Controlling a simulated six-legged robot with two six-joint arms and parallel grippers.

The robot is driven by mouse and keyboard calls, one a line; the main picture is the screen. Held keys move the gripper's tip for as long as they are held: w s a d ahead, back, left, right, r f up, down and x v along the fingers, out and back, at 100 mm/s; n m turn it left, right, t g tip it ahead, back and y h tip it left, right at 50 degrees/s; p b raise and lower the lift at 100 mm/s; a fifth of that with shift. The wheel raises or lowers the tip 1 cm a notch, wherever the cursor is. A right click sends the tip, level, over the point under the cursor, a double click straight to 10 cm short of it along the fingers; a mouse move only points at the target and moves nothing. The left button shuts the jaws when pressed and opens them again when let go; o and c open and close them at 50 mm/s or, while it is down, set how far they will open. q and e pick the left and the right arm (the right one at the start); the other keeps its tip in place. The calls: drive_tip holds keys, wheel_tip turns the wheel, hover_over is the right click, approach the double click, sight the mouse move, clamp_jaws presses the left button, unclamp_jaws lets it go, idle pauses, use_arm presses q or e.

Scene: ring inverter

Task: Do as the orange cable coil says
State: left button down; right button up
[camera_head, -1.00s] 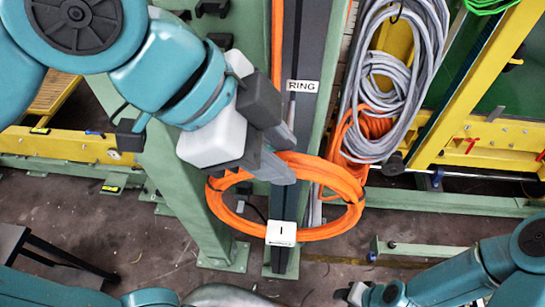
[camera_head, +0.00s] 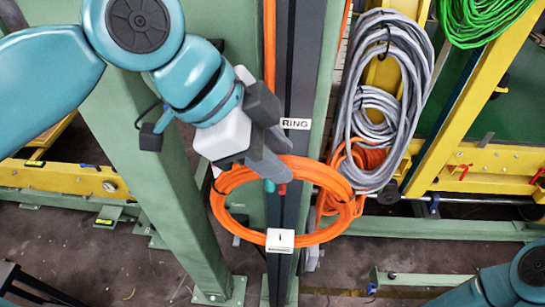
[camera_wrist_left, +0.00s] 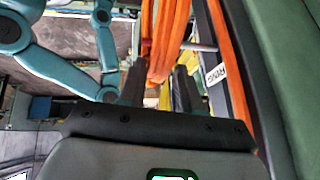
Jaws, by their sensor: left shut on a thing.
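The orange cable coil (camera_head: 352,209) hangs in front of a dark grey vertical rail (camera_head: 292,70) with a white RING label (camera_head: 295,123). A white tag (camera_head: 280,239) with a short dark mark sits at the coil's lower edge. My left gripper (camera_head: 277,172) reaches in from the upper left and is shut on the coil's upper part. In the left wrist view, orange strands (camera_wrist_left: 166,45) run between its two fingers (camera_wrist_left: 160,90). A small teal piece and a small red piece (camera_head: 282,188) show just below the fingertips. My right gripper is out of view.
A grey cable coil (camera_head: 405,90) and a second orange coil (camera_head: 365,160) hang to the right. A green coil (camera_head: 490,20) hangs at the upper right. A green post (camera_head: 160,170) stands left of the rail. Yellow beams (camera_head: 500,160) lie behind.

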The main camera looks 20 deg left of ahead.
use_arm(q)
drive_tip(key=shift+w+a+f, duration=0.1)
drive_tip(key=shift+w+a, duration=0.1)
drive_tip(key=shift+w, duration=0.55)
drive_tip(key=shift+w+a+f, duration=0.15)
drive_tip(key=shift+w+a, duration=0.1)
drive_tip(key=shift+w, duration=0.45)
drive_tip(key=shift+w+a+f, duration=0.1)
drive_tip(key=shift+w+a, duration=0.1)
drive_tip(key=shift+w, duration=0.55)
drive_tip(key=c, duration=0.7)
unclamp_jaws()
drive_tip(key=shift+s, duration=0.1)
drive_tip(key=p+v, duration=0.2)
drive_tip(key=v, duration=1.4)
drive_tip(key=shift+r, duration=0.15)
